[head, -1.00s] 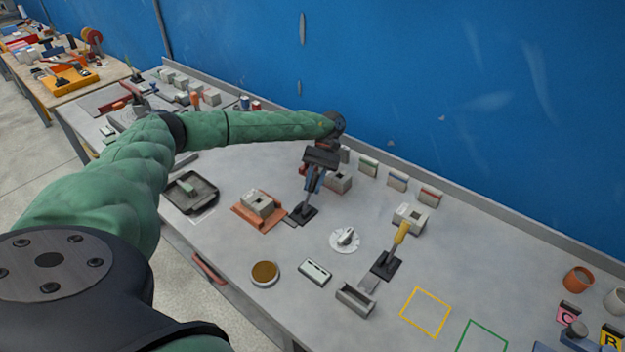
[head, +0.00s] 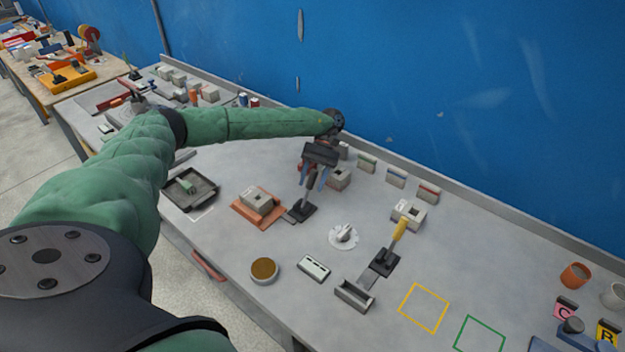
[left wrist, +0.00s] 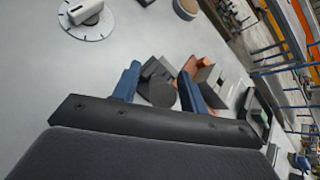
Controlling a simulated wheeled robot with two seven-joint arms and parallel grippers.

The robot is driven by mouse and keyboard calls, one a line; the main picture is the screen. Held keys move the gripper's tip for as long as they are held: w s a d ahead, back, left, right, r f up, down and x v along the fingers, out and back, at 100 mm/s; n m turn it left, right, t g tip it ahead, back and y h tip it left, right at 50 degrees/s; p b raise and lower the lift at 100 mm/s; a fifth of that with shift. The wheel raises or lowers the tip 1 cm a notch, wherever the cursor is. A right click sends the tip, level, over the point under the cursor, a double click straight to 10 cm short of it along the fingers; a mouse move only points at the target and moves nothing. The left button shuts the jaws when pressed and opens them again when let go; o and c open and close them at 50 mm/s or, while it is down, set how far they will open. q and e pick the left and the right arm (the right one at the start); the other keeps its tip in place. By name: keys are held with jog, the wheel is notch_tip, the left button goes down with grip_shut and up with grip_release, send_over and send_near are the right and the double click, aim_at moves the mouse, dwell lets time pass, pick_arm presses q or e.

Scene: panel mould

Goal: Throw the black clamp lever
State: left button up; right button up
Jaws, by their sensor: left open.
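The black clamp lever (head: 311,188) stands upright on its dark base (head: 302,210), beside an orange plate with a grey block (head: 258,202). My left gripper (head: 314,181) is above it, pointing down, with its blue fingers open on either side of the lever's upper part. In the left wrist view the lever's dark round end (left wrist: 162,93) shows between the two open fingers (left wrist: 159,90). I cannot tell whether either finger touches it. My right gripper is in neither view.
A yellow-handled lever (head: 399,229) stands to the right beside a grey trough (head: 354,295). A white dial (head: 343,237) lies between the levers. Grey blocks stand behind, near the blue wall (head: 450,90).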

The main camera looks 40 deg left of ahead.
aim_at(316, 168)
pick_arm(q)
jog(key=shift+b+v, duration=0.35)
jog(key=shift+v, duration=0.4)
jog(key=shift+b+v, duration=0.3)
jog(key=shift+v, duration=0.75)
jog(key=shift+b+v, duration=0.45)
jog(key=shift+v, duration=1.65)
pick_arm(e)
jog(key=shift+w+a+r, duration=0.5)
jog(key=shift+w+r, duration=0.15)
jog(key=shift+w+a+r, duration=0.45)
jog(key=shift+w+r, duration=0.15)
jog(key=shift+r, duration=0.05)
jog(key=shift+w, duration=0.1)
